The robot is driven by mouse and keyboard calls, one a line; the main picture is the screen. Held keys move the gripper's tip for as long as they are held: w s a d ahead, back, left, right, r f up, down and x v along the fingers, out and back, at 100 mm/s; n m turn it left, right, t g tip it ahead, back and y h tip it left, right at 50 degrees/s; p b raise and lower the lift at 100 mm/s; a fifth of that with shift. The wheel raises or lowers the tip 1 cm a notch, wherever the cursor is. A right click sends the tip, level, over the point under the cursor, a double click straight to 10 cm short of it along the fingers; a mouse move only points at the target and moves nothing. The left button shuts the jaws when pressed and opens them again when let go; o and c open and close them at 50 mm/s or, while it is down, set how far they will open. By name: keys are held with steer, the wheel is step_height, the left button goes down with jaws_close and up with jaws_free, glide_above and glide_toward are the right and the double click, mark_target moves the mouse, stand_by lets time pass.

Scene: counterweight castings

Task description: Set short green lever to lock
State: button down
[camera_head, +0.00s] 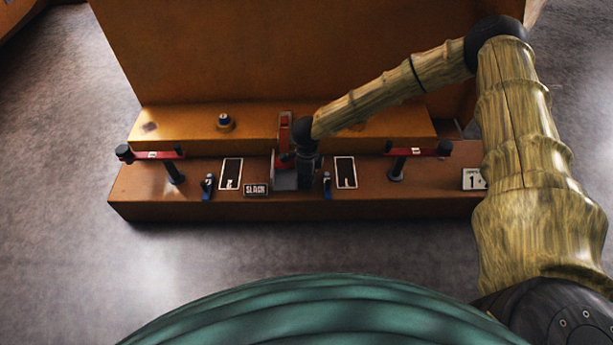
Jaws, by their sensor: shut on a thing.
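No green lever can be made out in the head view. My gripper (297,168) is small and dark in this view, pointing down at the middle of the brown bench. It is shut on a part of the middle red-and-grey fixture (284,181), but the arm end and dark shapes hide the held part. A red upright piece (285,127) stands just behind it. A red lever with dark knobs (160,155) sits on a post at the left, and a similar red lever (414,152) sits on a post at the right.
A small label (256,189) and a white label (472,179) mark the bench (150,204).

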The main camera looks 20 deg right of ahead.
steer(key=shift+d+r+n+p, duration=0.25)
steer(key=shift+n+p, duration=0.35)
steer(key=shift+p, duration=0.6)
steer(key=shift+d+f+n+p, duration=0.1)
steer(key=shift+f+n+p, duration=0.05)
steer(key=shift+n+p, duration=0.45)
steer(key=c, duration=1.4)
jaws_free()
step_height(320, 180, up, 12)
steer(key=shift+f, duration=0.1)
